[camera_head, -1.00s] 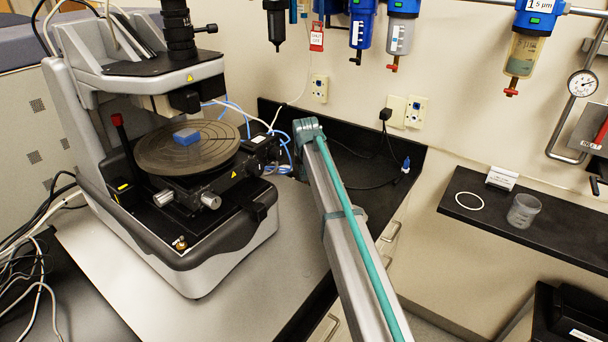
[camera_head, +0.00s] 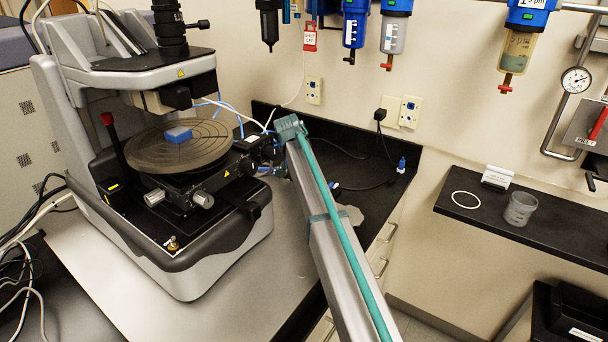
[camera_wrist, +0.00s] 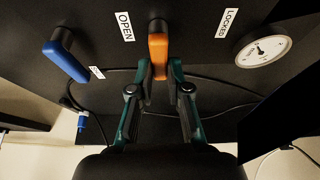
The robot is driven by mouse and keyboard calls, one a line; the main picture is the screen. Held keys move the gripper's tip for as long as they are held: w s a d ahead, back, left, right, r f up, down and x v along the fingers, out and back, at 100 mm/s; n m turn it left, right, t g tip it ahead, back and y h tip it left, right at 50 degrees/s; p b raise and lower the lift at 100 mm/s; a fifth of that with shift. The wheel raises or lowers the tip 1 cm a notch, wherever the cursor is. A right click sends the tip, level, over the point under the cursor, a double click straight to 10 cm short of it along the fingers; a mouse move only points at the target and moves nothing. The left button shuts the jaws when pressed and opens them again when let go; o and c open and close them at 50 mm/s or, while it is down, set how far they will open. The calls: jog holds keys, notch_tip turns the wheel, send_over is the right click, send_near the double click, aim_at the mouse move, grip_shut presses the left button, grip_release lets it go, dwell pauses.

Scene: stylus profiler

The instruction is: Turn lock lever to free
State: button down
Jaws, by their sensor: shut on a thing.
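In the wrist view an orange lever (camera_wrist: 158,50) hangs on a dark panel, between the OPEN label (camera_wrist: 125,26) on the left and the LOCKED label (camera_wrist: 227,23) on the right. It points down the picture, nearly straight. My gripper (camera_wrist: 161,70) is shut on the orange lever, with one dark green finger on each side of its lower part. The lever's lower tip shows between the fingers. In the head view neither my gripper nor the orange lever can be made out.
In the wrist view a blue lever (camera_wrist: 66,57) stands to the left and a round gauge (camera_wrist: 263,50) to the right. Dark cables (camera_wrist: 205,78) run behind my fingers. In the head view the profiler (camera_head: 180,70) stands left of my arm; a black shelf (camera_head: 560,232) holds a clear cup (camera_head: 520,208).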

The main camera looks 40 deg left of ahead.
dwell(0.3)
jog(key=c, duration=1.1)
grip_release()
jog(key=shift+r, duration=0.1)
jog(key=v, duration=1.2)
